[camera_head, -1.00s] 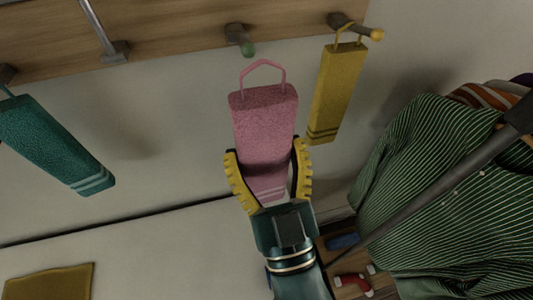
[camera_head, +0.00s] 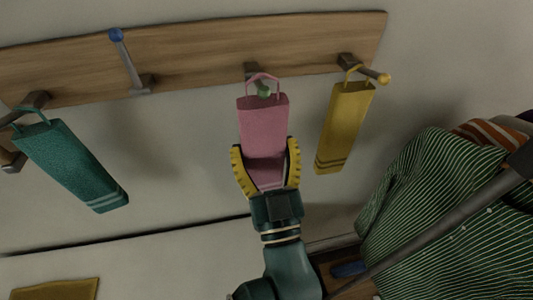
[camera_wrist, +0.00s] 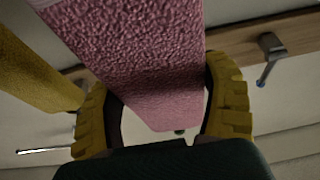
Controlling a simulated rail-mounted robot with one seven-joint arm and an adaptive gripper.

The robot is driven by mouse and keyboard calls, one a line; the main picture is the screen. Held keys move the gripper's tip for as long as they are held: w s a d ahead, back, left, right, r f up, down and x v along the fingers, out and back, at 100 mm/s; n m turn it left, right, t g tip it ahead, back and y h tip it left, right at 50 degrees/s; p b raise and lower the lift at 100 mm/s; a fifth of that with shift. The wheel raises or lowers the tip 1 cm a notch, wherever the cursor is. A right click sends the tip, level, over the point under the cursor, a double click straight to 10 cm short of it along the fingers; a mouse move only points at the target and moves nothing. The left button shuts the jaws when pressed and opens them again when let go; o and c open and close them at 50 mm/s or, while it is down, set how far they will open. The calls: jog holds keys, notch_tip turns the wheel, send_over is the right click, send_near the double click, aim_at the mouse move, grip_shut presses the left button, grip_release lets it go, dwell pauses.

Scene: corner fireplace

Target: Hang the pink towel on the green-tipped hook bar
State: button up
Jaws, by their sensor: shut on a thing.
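The pink towel (camera_head: 264,122) hangs upright in my gripper (camera_head: 265,146), whose yellow fingers are shut on its lower sides. Its thin pink loop (camera_head: 263,76) stands up from the top edge. The green-tipped hook bar (camera_head: 263,92) is on the wooden board, and its tip shows inside the loop's outline, just above the towel's top edge. I cannot tell whether the loop is around the bar or only in line with it. In the wrist view the pink towel (camera_wrist: 140,65) fills the middle between the fingers and hides most of the hook.
A yellow towel (camera_head: 345,125) hangs from the yellow-tipped hook (camera_head: 382,78) close on the right. A teal towel (camera_head: 72,165) hangs on the left. The blue-tipped bar (camera_head: 125,60) is empty. A striped green garment (camera_head: 440,205) and a dark rod fill the lower right.

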jog(key=w+b, duration=0.1)
jog(key=w+f+b, duration=0.1)
jog(key=w, duration=0.1)
jog(key=w+a+f+b, duration=0.1)
jog(key=w, duration=0.1)
jog(key=shift+f, duration=0.15)
dwell(0.8)
dwell(0.5)
jog(key=o, duration=1.1)
jog(key=shift+f, duration=0.15)
jog(key=v, duration=1.2)
jog(key=shift+d, duration=0.1)
